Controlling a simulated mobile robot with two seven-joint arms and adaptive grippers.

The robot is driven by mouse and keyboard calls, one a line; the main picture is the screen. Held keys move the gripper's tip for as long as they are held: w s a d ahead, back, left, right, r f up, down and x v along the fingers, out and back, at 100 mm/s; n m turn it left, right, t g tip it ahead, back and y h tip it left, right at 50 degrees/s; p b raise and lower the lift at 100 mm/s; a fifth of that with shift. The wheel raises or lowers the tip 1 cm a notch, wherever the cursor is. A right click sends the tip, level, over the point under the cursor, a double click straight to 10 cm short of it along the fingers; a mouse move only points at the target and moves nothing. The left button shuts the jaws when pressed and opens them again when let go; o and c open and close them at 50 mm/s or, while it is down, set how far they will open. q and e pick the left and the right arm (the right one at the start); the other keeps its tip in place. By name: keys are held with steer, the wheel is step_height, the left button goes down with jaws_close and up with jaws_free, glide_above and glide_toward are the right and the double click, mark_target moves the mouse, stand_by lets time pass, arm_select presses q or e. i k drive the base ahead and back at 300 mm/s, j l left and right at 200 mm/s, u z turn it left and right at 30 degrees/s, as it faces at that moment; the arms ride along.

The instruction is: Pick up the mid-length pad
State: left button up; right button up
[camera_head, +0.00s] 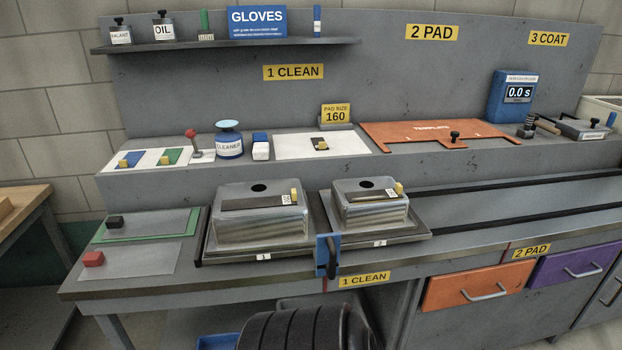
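No pad is plainly marked as the mid-length one. A dark strip (246,203) with a yellow block and a small label lies on the left upturned metal basin (255,228). A shorter dark strip (362,194) with a yellow block lies on the right metal basin (368,214). I cannot tell which of these are pads. Neither of my grippers shows.
An orange template (400,136) lies on the ledge, right of the white sheet. An orange drawer (470,288) and a purple drawer (580,263) are shut under "2 PAD". A blue-and-black tool (327,256) hangs at the bench front. The bench right of the basins carries dark rails.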

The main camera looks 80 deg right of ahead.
mark_target(395, 192)
steer(key=z, duration=3.15)
steer(key=l, duration=0.1)
steer(key=i+u, duration=0.05)
